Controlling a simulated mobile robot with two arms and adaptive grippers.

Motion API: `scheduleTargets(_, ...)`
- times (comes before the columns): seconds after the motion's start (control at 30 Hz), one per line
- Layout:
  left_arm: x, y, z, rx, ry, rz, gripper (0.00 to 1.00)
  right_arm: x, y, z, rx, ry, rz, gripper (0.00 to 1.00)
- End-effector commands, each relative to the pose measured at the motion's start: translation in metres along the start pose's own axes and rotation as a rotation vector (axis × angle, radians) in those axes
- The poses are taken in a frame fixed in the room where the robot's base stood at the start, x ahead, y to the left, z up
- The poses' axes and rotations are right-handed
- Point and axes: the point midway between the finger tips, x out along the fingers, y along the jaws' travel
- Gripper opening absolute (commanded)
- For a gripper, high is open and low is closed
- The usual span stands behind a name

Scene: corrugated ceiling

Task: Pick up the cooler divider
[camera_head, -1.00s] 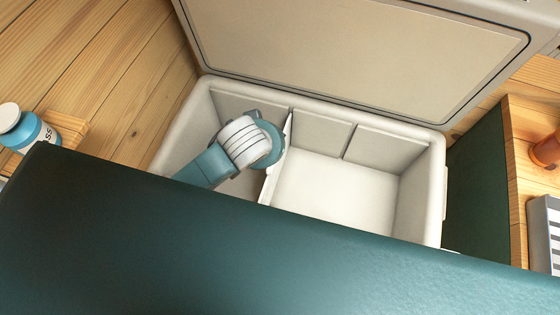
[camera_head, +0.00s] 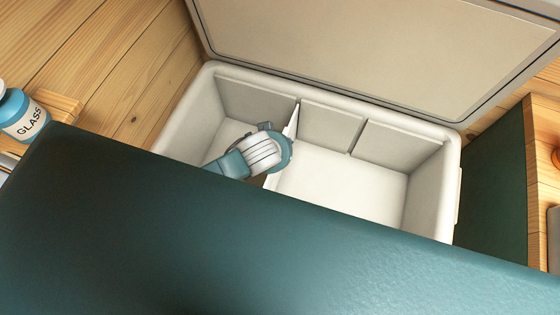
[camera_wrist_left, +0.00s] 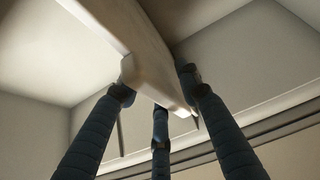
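The cooler divider (camera_head: 293,119) is a thin off-white panel standing across the inside of the open white cooler (camera_head: 452,190), left of its middle. In the head view my wrist hides the fingers and much of the divider, and I cannot tell whether the divider is raised. My right gripper is not in view.
The cooler lid (camera_head: 350,50) stands open behind. A blue bottle labelled GLASS (camera_head: 22,115) stands at the left on wood. A dark green panel (camera_head: 488,185) and a wooden surface (camera_head: 543,150) are at the right. The cooler's right compartment (camera_head: 345,185) is empty.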

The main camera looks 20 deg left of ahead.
Motion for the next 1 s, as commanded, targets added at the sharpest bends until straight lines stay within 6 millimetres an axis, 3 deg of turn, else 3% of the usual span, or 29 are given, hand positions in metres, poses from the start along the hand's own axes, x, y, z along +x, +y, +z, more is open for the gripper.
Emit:
scheduleTargets(0.33, 0.049, -0.001, 0.0, 0.001, -0.001, -0.002, 0.34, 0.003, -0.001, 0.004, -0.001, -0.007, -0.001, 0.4)
scheduleTargets(0.67, 0.057, 0.0, 0.0, 0.0, 0.0, 0.001, 0.34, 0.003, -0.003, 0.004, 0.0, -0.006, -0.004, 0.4)
scheduleTargets(0.83, 0.057, 0.0, 0.0, 0.0, -0.001, 0.0, 0.03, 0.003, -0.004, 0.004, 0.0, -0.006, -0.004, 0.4)
scheduleTargets(1.0, 0.056, 0.0, -0.001, 0.0, 0.001, 0.001, 0.0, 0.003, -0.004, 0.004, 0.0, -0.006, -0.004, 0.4)
